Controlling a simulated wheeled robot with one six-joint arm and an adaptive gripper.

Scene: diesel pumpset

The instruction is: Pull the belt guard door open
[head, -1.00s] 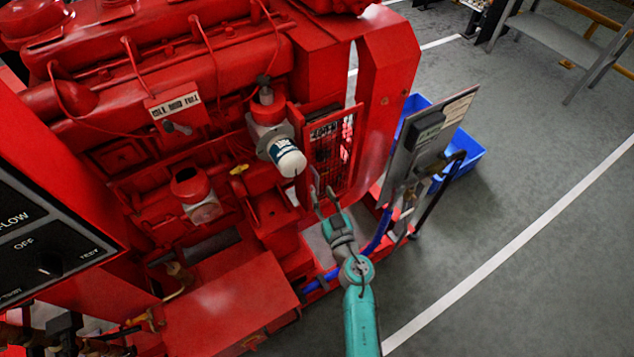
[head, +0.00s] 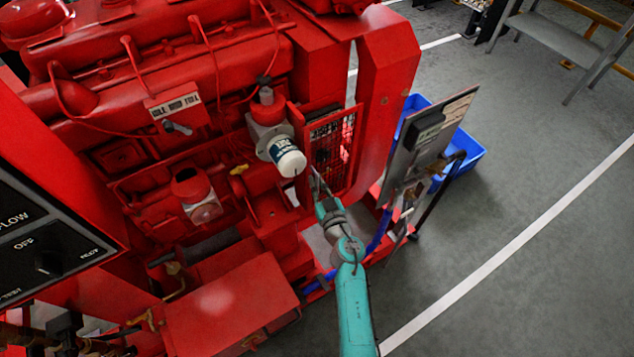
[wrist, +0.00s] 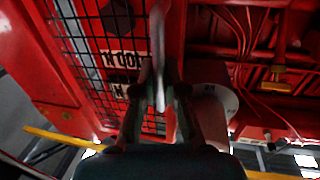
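A pale grey upright handle (wrist: 158,50) stands in front of the mesh. My gripper (head: 317,182) reaches up to the door's lower left side. In the wrist view my gripper's dark fingers (wrist: 160,95) come together on both sides of the handle and appear shut on it. The exact contact is dark and partly hidden.
A white-and-dark filter (head: 287,157) juts out just left of my gripper. A grey panel (head: 430,130) stands right of the door, in front of a blue bin (head: 470,155). Blue hose (head: 378,235) runs low beside my arm.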

